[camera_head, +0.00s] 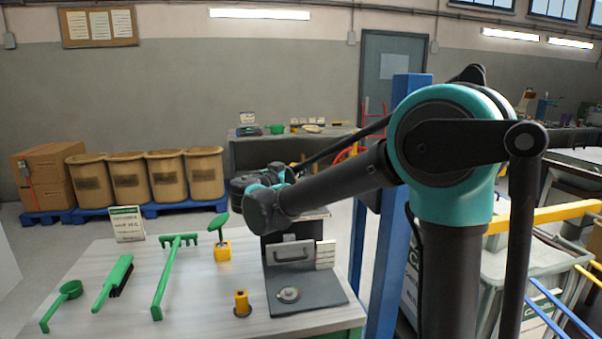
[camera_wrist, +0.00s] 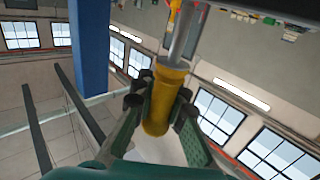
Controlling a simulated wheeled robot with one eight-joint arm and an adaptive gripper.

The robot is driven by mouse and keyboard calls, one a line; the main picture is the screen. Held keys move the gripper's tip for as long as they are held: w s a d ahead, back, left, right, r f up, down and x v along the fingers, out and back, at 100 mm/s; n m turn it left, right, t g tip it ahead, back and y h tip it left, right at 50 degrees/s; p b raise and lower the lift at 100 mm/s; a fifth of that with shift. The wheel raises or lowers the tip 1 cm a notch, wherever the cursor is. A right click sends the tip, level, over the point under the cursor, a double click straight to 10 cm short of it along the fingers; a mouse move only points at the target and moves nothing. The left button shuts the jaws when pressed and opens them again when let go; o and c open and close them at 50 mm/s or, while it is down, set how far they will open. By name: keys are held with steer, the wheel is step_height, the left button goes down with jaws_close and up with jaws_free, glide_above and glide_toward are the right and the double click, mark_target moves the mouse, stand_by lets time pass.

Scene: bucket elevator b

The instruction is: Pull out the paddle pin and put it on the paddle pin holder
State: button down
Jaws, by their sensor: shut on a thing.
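In the wrist view, my gripper (camera_wrist: 163,102) is shut on the yellow cylindrical handle (camera_wrist: 166,90) of what looks like the paddle pin. A bare metal rod (camera_wrist: 186,36) runs from the handle to the top edge of that view; its far end is out of frame. In the head view my arm hides the gripper and the pin. A yellow upright cylinder on a round dark base (camera_head: 242,304) stands near the table's front edge; it may be the paddle pin holder, but I cannot tell for certain.
The light table (camera_head: 115,270) bears a green scoop (camera_head: 70,290), a green brush (camera_head: 113,283), a green rake (camera_head: 167,275) and a green paddle-shaped tool in a yellow block (camera_head: 222,251). A dark metal fixture (camera_head: 310,292) stands at right, near a blue post (camera_head: 385,230).

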steer(key=shift+r, duration=0.85)
steer(key=shift+r, duration=2)
